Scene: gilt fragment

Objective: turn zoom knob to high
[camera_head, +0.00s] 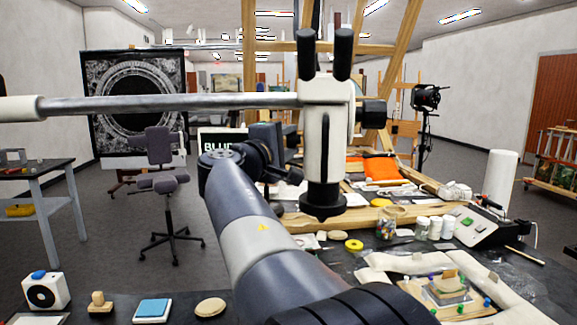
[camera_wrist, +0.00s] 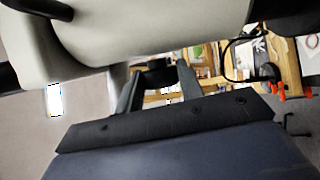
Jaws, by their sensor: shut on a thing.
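The microscope (camera_head: 326,130) is white with two black eyepieces and hangs from a horizontal metal arm. A black knob (camera_head: 372,113) sticks out of its right side. My gripper (camera_head: 283,168) is at the left side of the microscope head, and its fingertips are hard to make out there. In the wrist view my gripper (camera_wrist: 158,78) has its two dark fingers on either side of a black knob (camera_wrist: 156,75), below the pale microscope body (camera_wrist: 150,35). The fingers are shut on this knob. The knob's markings and its setting cannot be read.
The microscope's metal boom (camera_head: 170,103) crosses the left half of the head view. Below is a cluttered bench with jars (camera_head: 434,228), a yellow roll (camera_head: 354,245), padded supports (camera_head: 415,262) and a control box (camera_head: 480,226). A stool (camera_head: 165,185) stands on open floor at left.

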